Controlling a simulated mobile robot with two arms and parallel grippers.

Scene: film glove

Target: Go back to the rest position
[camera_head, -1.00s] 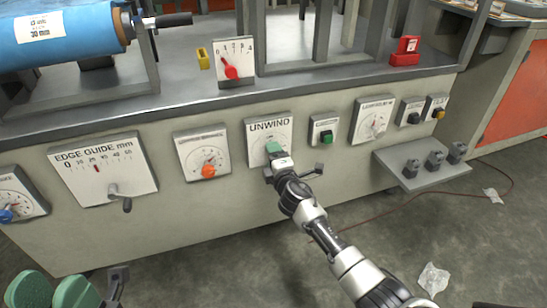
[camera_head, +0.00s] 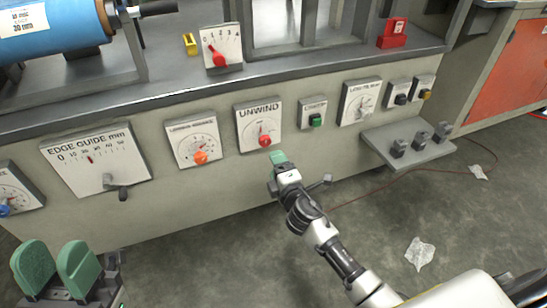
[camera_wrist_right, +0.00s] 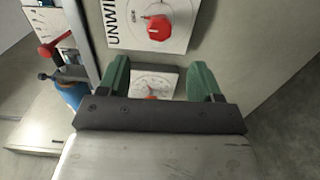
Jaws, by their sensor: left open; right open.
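My right gripper (camera_head: 279,160) is in front of the machine's front panel, just below and right of the red knob (camera_head: 265,141) on the UNWIND dial (camera_head: 258,118). It is apart from the knob. In the right wrist view the two green fingers of the right gripper (camera_wrist_right: 160,80) are spread with nothing between them, and the red knob (camera_wrist_right: 159,27) shows beyond them. My left gripper (camera_head: 55,268) is at the lower left of the head view, its two green fingers apart and empty.
The panel also carries the EDGE GUIDE dial (camera_head: 96,160), an orange-knob dial (camera_head: 194,143) and a green button box (camera_head: 313,112). A grey shelf (camera_head: 405,150) with several dark blocks juts out at the right. Crumpled paper (camera_head: 419,253) and a cable lie on the floor.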

